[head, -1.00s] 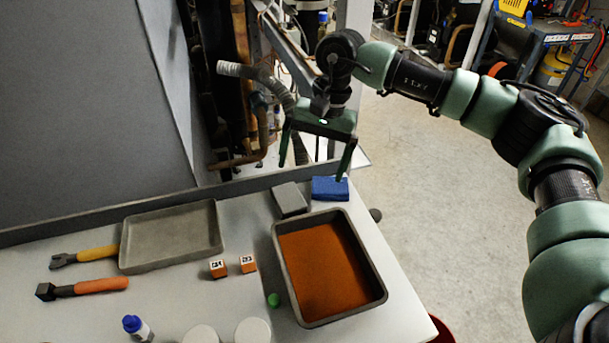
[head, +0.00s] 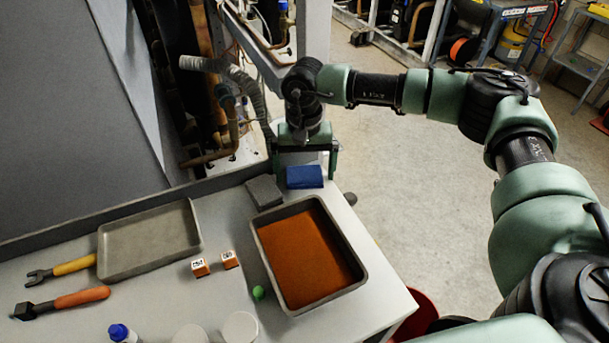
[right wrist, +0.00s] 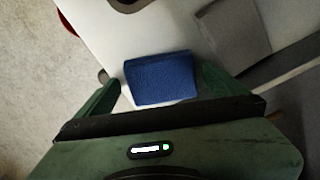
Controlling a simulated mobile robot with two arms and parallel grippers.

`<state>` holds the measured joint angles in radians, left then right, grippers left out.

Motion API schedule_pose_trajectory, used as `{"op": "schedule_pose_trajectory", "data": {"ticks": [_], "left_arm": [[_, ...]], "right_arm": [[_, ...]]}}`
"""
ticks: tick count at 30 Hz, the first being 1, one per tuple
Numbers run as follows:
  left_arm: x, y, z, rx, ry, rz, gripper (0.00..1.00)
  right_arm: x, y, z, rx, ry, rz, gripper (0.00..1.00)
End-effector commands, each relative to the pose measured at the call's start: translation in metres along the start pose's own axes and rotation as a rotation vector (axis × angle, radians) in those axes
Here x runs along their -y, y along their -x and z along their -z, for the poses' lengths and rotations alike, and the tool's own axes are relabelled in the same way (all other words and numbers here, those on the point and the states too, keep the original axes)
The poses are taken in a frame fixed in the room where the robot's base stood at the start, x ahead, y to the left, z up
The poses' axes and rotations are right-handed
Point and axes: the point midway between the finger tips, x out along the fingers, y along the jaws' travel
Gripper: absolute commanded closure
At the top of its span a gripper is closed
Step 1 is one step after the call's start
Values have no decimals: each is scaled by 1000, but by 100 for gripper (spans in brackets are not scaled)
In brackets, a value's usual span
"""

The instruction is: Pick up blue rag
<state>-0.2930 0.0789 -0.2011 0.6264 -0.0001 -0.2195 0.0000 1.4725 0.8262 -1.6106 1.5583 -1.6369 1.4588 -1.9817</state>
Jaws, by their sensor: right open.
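The blue rag (head: 304,177) is a small folded block at the back edge of the white table, beside a grey block. My right gripper (head: 305,170) is open just behind and above it in the head view. In the right wrist view the rag (right wrist: 160,78) lies between the two green fingers (right wrist: 160,90), with its near edge close to the palm. I cannot tell whether the fingers touch it. My left gripper is not in view.
The grey block (head: 264,192) lies just left of the rag. A tray with an orange-brown inside (head: 361,268) stands in front. A grey tray (head: 103,262), two orange-white cubes (head: 201,268) and tools lie further left. Open floor is to the right.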

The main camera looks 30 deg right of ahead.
Motion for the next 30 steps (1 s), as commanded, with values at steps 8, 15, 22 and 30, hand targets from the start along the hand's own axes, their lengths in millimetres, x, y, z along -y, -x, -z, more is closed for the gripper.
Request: {"op": "schedule_pose_trajectory", "data": {"ticks": [8, 15, 22, 30], "left_arm": [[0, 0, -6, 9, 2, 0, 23], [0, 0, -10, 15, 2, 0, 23], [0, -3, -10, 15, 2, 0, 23], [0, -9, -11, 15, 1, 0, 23]], "right_arm": [[0, 0, 0, 0, 0, 1, 66], [0, 2, 0, 0, -1, 1, 67], [1, 18, 0, -1, -1, 3, 67], [1, 70, 1, -4, -1, 4, 67]]}}
